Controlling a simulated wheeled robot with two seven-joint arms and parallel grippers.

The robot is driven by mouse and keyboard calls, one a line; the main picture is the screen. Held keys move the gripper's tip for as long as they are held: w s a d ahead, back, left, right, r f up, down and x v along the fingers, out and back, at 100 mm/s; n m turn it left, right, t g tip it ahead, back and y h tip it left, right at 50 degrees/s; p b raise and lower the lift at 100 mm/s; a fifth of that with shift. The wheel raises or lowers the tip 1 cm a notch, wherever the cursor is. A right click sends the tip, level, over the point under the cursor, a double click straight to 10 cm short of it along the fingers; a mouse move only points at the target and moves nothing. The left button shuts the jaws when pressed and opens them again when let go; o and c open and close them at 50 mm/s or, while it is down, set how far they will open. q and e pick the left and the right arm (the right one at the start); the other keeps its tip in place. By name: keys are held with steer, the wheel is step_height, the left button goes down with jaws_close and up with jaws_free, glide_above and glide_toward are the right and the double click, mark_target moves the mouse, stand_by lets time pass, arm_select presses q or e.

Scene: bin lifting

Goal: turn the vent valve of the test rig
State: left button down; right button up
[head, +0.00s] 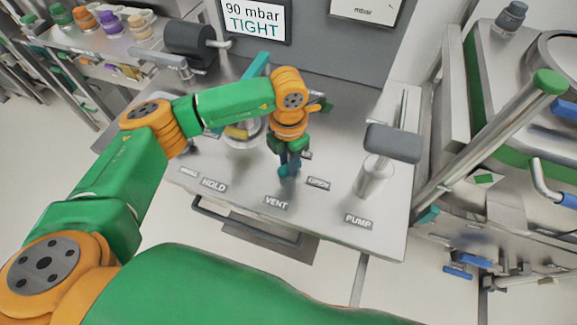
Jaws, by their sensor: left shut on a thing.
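The test rig (330,205) is a grey metal bench top with HOLD, VENT and PUMP labels and an upright panel behind. Its screen (253,18) reads "90 mbar TIGHT". My left gripper (288,170) points down just behind the VENT label (276,203). It is shut on the vent valve, which it mostly hides; the valve's angle cannot be told. A small OPEN label (318,184) lies to the right of the gripper. My right gripper is not in view.
The pump (375,178) with its grey handle stands right of the gripper. A yellow part (237,132) and metal fittings sit behind my left forearm. A shelf with coloured caps (110,22) is at back left. A green-capped post (549,82) stands at right.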

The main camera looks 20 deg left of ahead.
arm_select(q)
steer(key=m+b, duration=0.6)
steer(key=shift+f, duration=0.2)
steer(key=m+b, duration=0.1)
steer(key=m, duration=0.1)
steer(key=shift+r+m+b, duration=0.1)
steer(key=shift+m+b, duration=0.25)
steer(key=shift+m, duration=0.05)
steer(key=shift+r+m+b, duration=0.15)
steer(key=shift+m+b, duration=0.5)
steer(key=shift+m, duration=0.55)
steer(key=c, duration=0.6)
jaws_free()
steer(key=shift+c, duration=0.2)
step_height(320, 180, up, 7)
steer(key=shift+r+b, duration=0.1)
steer(key=shift+b, duration=0.25)
